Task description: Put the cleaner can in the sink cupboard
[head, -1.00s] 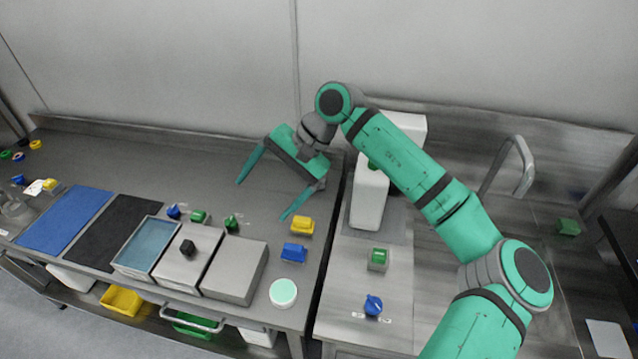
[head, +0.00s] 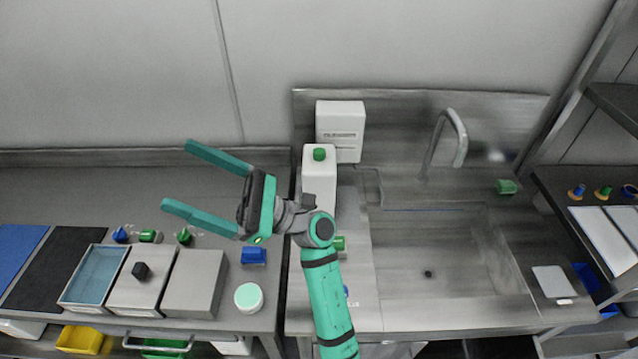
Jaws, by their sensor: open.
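A white can with a green cap (head: 319,182), which looks like the cleaner can, stands upright on the steel counter left of the sink basin (head: 440,265). My gripper (head: 177,177) is open and empty above the left worktop. Its fingers point left, away from the can, and my wrist and forearm pass in front of the can's lower part. The sink cupboard's inside is not visible; only a dark strip shows below the sink's front edge.
A white box (head: 341,130) stands behind the can against the backsplash. A curved tap (head: 446,140) rises behind the basin. Steel lidded bins (head: 192,283), a round white tub (head: 248,298) and a blue block (head: 254,256) are on the left worktop. A rack stands at right.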

